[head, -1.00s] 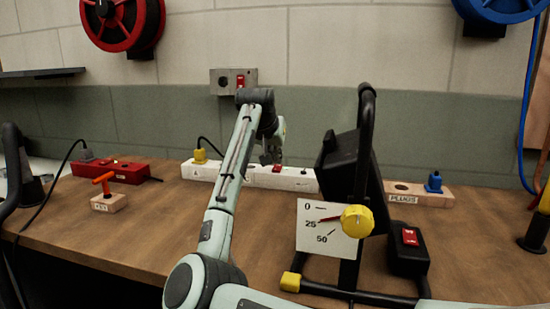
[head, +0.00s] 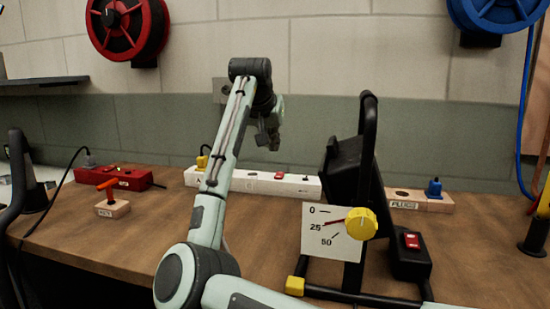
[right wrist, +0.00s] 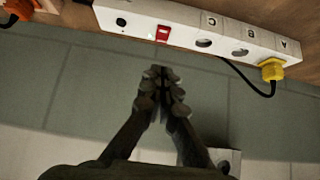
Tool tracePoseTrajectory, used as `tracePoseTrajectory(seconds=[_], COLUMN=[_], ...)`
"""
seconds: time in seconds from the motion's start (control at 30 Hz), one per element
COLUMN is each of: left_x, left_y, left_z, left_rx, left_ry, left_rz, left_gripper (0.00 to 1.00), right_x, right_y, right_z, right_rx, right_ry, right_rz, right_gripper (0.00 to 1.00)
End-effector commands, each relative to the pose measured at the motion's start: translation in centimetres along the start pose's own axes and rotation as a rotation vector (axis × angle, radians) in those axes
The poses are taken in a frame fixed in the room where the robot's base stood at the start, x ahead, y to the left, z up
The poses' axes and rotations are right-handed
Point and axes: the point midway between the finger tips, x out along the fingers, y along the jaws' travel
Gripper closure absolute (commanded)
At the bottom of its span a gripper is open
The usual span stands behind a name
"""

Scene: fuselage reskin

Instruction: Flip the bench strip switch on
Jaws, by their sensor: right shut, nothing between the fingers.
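The white bench strip (head: 255,183) lies along the back of the wooden bench, with its red switch (head: 279,176) on top. In the right wrist view the strip (right wrist: 205,32) runs across the top, and its red switch (right wrist: 163,34) shows beside a round socket. A yellow plug (right wrist: 272,69) is in the strip's far end. My right gripper (head: 268,142) is shut and empty, above and apart from the strip near the switch. Its closed fingertips (right wrist: 161,72) point toward the strip in the wrist view. I cannot tell the switch's position. My left gripper is out of view.
A black-framed work lamp (head: 357,165) with a yellow dial (head: 361,223) stands right of my arm. A red strip (head: 115,178) and a wooden key block (head: 112,207) lie left. A plugs block (head: 408,199) is right. My arm partly hides the grey wall box (head: 219,90).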

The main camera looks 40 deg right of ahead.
Motion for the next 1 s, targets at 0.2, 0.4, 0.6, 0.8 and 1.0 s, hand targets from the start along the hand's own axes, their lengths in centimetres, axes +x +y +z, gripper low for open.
tracePoseTrajectory(seconds=[0.2,0.4,0.6,0.8,1.0], left_x=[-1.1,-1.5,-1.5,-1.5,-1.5], left_y=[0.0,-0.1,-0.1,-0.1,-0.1], left_z=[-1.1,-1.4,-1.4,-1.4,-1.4], left_rx=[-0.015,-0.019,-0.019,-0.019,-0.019], left_ry=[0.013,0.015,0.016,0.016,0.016], left_rz=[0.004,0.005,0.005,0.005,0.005], left_gripper=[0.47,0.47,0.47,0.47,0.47], right_x=[-3.8,-5.1,-5.2,-5.1,-5.1], right_y=[0.0,0.0,0.0,0.0,0.0], right_z=[0.5,0.8,0.8,0.7,0.7], right_rx=[0.001,0.000,0.000,0.000,0.000], right_ry=[0.002,0.000,-0.001,0.000,0.000], right_rz=[0.000,0.000,0.001,0.001,0.001], right_gripper=[1.00,1.00,1.00,1.00,1.00])
